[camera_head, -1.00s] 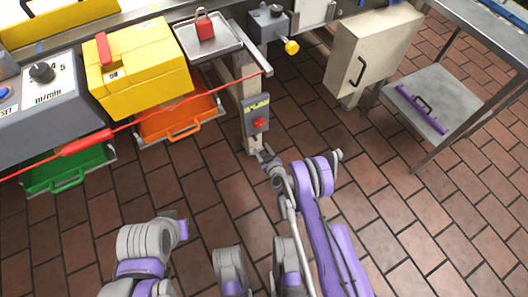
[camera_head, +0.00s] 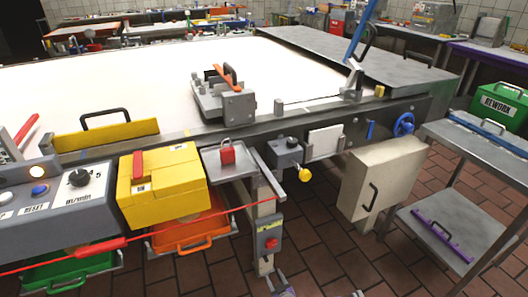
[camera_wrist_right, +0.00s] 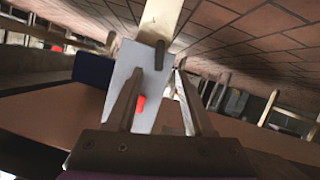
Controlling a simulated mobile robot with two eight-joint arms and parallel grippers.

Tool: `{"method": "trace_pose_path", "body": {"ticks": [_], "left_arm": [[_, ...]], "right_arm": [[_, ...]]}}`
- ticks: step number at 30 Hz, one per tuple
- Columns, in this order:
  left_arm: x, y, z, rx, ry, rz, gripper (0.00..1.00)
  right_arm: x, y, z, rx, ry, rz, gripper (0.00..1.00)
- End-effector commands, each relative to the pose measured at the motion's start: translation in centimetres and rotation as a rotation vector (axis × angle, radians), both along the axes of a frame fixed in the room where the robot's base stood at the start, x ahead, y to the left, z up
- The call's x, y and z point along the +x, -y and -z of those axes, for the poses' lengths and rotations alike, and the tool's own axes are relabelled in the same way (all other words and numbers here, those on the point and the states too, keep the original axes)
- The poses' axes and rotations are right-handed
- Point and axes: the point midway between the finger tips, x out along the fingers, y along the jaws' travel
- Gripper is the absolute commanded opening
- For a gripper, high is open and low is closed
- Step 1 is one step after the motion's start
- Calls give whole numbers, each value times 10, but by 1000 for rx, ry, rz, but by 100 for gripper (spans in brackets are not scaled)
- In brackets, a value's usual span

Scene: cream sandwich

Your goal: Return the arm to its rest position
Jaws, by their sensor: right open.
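Only the tip of my right gripper (camera_head: 273,283) shows, at the bottom edge of the head view, just below the grey switch box with a red knob (camera_head: 268,243) on the table's post. In the right wrist view the two fingers of this gripper (camera_wrist_right: 159,76) stand apart with nothing held between them. The pale box face with its red knob (camera_wrist_right: 139,105) shows beyond the fingers, apart from them as far as I can tell. My left gripper is not in view.
A large white-topped table (camera_head: 130,85) fills the middle. Orange (camera_head: 190,240) and green (camera_head: 70,275) bins hang under its front edge. A cream cabinet (camera_head: 388,180) and a steel cart (camera_head: 440,225) stand right. Brick floor (camera_head: 330,255) is open between post and cart.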

Motion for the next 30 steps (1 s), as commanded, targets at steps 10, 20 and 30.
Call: {"method": "trace_pose_path", "body": {"ticks": [10,20,30], "left_arm": [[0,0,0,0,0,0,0],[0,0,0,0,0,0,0],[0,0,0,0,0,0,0]], "right_arm": [[16,2,-86,32,-101,-16,52],[-20,17,-211,71,-297,3,52],[-123,44,-303,90,-507,92,52]]}}
